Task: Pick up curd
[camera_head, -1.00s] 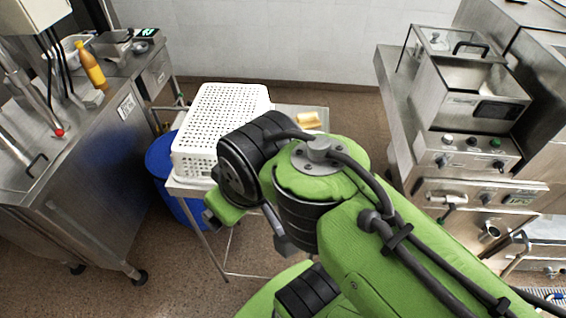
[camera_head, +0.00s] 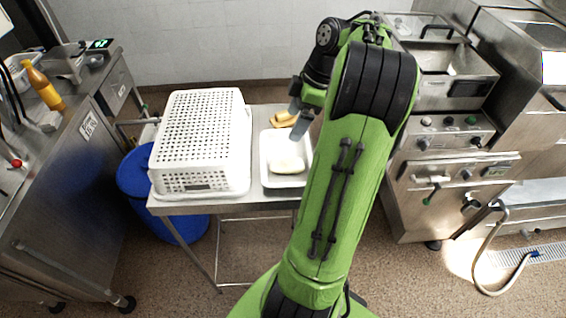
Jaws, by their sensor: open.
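A pale, whitish lump that looks like the curd (camera_head: 287,163) lies in a white tray (camera_head: 267,180) on the small metal table. My gripper (camera_head: 299,124) hangs over the far part of the tray, beyond the lump and apart from it. It is open, though its fingers are small and partly hidden in this view. My green arm covers the tray's right side.
A white perforated basket (camera_head: 203,140) stands upside down on the table (camera_head: 230,207), left of the tray. A yellowish block (camera_head: 285,119) lies at the tray's far end, near my gripper. A blue barrel (camera_head: 135,175) stands at the left. A steel fryer (camera_head: 450,90) stands at the right.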

